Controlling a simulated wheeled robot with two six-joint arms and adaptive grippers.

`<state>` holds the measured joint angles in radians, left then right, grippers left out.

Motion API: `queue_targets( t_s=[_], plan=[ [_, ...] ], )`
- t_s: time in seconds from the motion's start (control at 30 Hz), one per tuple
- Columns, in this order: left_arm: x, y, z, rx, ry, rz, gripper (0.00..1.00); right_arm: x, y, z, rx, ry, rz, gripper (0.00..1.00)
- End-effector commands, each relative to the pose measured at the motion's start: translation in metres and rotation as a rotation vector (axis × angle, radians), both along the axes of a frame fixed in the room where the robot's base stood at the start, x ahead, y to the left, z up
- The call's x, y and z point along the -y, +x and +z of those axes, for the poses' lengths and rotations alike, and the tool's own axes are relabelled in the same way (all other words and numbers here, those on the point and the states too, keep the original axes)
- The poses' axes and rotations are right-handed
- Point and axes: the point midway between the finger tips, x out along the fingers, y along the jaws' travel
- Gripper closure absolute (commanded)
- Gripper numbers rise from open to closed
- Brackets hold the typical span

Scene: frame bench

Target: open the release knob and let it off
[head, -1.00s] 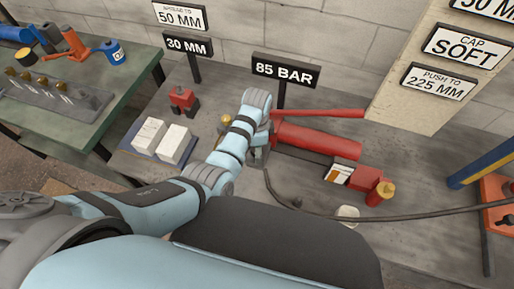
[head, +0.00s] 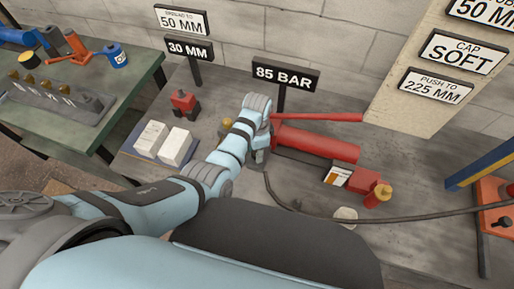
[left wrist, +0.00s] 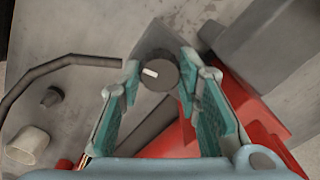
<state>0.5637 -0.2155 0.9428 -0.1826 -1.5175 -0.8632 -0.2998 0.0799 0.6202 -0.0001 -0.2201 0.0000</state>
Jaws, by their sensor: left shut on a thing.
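The release knob (left wrist: 160,76) is a dark round knob with a white pointer mark, seen in the left wrist view. It sits at the end of a grey block on the red hand pump (head: 318,142), which lies on the grey bench. My left gripper (left wrist: 159,68) has its teal-padded fingers on either side of the knob and is shut on it. In the head view my left wrist hides the knob and most of the gripper. My right gripper is in neither view.
The pump's red lever (head: 320,117) reaches right above its body. A dark hose (head: 420,215) runs across the bench to the right. An 85 BAR sign (head: 285,74) stands behind the pump.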

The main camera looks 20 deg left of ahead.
Motion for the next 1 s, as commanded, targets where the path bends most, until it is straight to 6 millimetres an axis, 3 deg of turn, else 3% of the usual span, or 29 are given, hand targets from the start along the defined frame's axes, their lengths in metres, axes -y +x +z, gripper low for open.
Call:
queue_targets(
  t_s=[0.4,1.0],
  plan=[
    [0.001,-0.001,0.003,-0.003,-0.003,0.379,0.97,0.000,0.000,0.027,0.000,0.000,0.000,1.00],
    [0.001,0.000,0.002,-0.001,-0.003,0.932,0.97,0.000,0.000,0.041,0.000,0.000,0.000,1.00]
  ],
)
